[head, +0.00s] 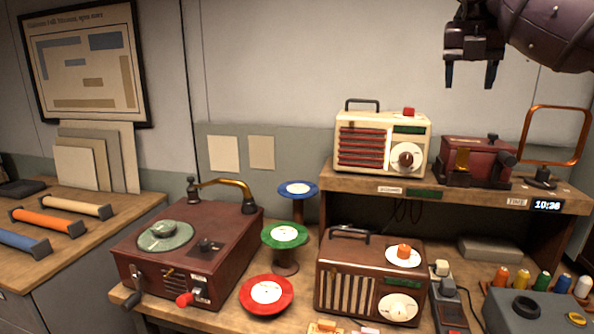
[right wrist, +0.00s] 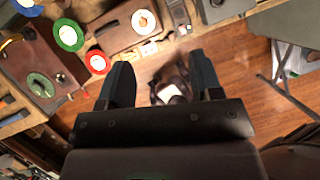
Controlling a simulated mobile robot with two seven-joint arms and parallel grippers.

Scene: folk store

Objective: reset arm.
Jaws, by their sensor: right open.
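My right gripper (head: 471,74) hangs at the top right of the head view, its two fingers pointing down and apart. My left gripper is in neither view.
A shelf (head: 366,182) holds a cream radio (head: 372,143) and a small red machine (head: 468,160). Below are a brown radio (head: 338,270), a red-brown record player (head: 228,235), and red, green and blue discs on stands. Open air surrounds my right gripper.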

